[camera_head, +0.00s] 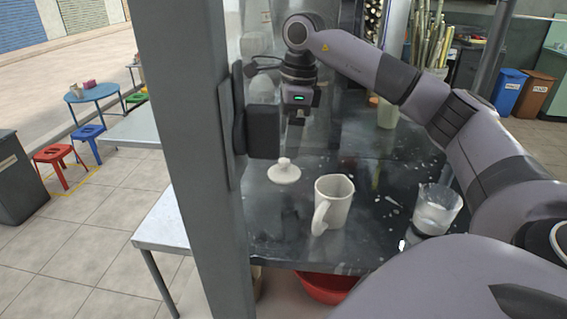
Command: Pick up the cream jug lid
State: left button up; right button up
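The cream jug lid (284,173) is a round lid with a small knob on top. It lies knob up on the dark table, left of and behind the cream jug (333,204), apart from it. The jug stands upright and uncovered, its handle toward the front left. My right arm comes in from the right, and its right gripper (297,119) points down above and slightly right of the lid, well clear of it. Its fingers are small and dark, so their opening is unclear. My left gripper is out of view.
A grey post (190,150) with a black box (263,131) rises close to the lid's left. A clear cup (437,209) stands at the table's right front. A greenish container (388,113) is farther back. The wet dark table (375,165) is bare between them.

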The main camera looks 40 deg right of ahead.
aim_at(284, 160)
jog(key=shift+w+a+f+p, duration=0.1)
jog(key=shift+a+f, duration=0.1)
jog(key=shift+f, duration=0.95)
jog(key=shift+w+a+f+p, duration=0.1)
jog(key=shift+a+f, duration=0.1)
jog(key=shift+f, duration=1)
jog(key=shift+a+f+p, duration=0.1)
jog(key=shift+a+f, duration=0.1)
jog(key=shift+f, duration=0.95)
jog(key=c, duration=1)
